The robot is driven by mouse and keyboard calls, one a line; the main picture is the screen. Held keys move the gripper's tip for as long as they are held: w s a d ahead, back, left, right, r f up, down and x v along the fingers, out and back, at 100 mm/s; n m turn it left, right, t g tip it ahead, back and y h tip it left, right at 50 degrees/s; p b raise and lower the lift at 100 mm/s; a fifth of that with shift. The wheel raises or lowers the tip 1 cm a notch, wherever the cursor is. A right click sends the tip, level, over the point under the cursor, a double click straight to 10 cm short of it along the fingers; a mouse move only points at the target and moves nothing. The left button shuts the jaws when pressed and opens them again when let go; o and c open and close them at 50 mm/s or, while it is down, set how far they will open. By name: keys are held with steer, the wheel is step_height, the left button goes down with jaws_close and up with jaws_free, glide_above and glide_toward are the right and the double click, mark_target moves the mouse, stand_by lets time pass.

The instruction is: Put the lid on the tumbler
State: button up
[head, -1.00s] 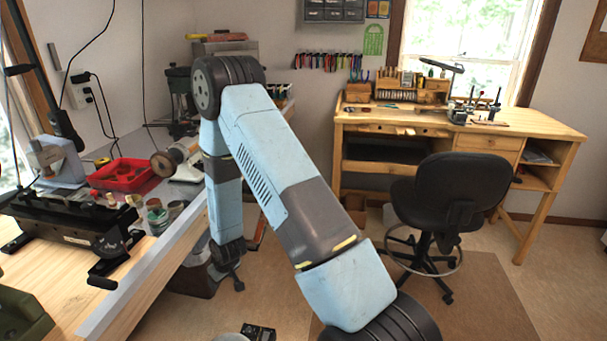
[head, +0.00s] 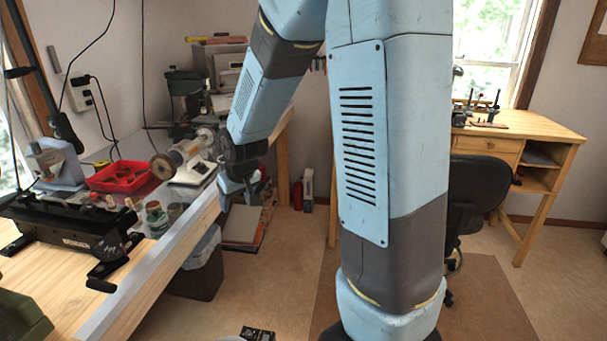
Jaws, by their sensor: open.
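My gripper (head: 240,193) is open. It points down beside the front edge of the left workbench, near its far end, and nothing shows between its fingers. I cannot make out a tumbler or a lid for certain in the head view. Small jars (head: 156,217) stand on the bench, left of my gripper and nearer to me. Which, if any, of the bench items is the tumbler cannot be told.
The left workbench (head: 150,272) carries a red tray (head: 122,176), a polishing machine (head: 189,152) and a black metal tool (head: 75,225). A bin (head: 198,268) stands below its edge. A wooden desk (head: 545,128) and black chair (head: 468,205) are at right.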

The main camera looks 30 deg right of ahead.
steer(key=s+d+r+m, duration=0.1)
steer(key=s+d+r, duration=0.2)
steer(key=s+r, duration=0.5)
steer(key=s+d+r+m, duration=0.1)
steer(key=s+d+r, duration=0.2)
steer(key=s+r, duration=0.6)
steer(key=s, duration=0.8)
steer(key=shift+s+d+r+m+t+h, duration=0.15)
steer(key=shift+d+r+m+t+h, duration=0.05)
steer(key=shift+d+m+t+h, duration=0.1)
stand_by(0.5)
